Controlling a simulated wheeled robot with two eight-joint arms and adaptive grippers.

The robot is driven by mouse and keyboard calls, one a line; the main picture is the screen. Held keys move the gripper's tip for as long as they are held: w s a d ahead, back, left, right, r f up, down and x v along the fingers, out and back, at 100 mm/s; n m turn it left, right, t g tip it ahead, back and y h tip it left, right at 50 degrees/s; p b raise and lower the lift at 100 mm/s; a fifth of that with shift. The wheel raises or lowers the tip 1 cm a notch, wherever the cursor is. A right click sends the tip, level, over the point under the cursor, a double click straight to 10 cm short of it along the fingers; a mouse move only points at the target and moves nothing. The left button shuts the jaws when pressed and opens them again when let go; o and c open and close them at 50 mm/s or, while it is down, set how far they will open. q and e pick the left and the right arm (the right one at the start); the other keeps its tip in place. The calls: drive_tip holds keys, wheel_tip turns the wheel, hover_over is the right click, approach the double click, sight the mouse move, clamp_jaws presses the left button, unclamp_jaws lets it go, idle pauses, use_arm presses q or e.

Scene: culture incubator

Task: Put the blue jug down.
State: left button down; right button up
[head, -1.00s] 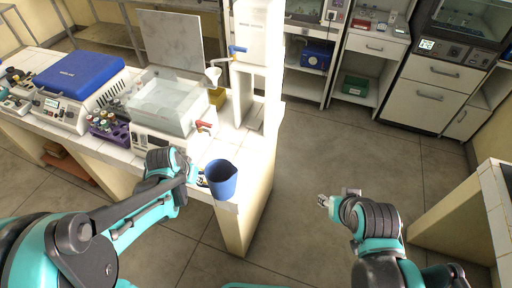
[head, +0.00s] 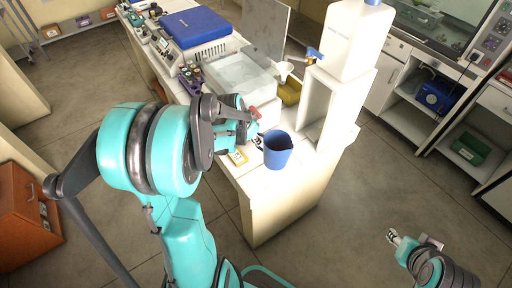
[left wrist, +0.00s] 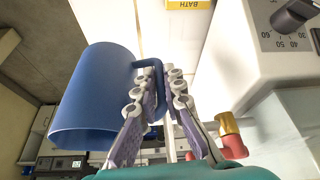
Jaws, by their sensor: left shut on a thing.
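The blue jug (head: 278,151) shows upright, with an open top, at the front edge of the white bench (head: 262,190). My left gripper (head: 258,140) is on its left side. In the left wrist view the fingers (left wrist: 155,92) are shut on the jug's handle, and the jug's body (left wrist: 98,100) lies left of them. The jug's base is not clear enough to tell whether it touches the bench top. My right gripper (head: 394,238) is over the floor at the lower right, apart from everything; its fingers are too small to judge.
A water bath (head: 238,78) with a red tap stands behind the jug. A yellow label (head: 238,158) lies on the bench left of the jug. A white stand with a container (head: 355,40) rises to the right. An orange cabinet (head: 28,215) stands at the left.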

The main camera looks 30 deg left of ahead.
use_arm(q)
drive_tip(key=f, duration=0.2)
drive_tip(key=w+a+f+b, duration=0.1)
drive_tip(key=f, duration=0.1)
drive_tip(key=w+a+f+b, duration=0.1)
drive_tip(key=shift+a+f, duration=0.1)
drive_tip(key=shift+f, duration=0.3)
drive_tip(key=shift+f, duration=0.1)
drive_tip(key=c, duration=1.6)
unclamp_jaws()
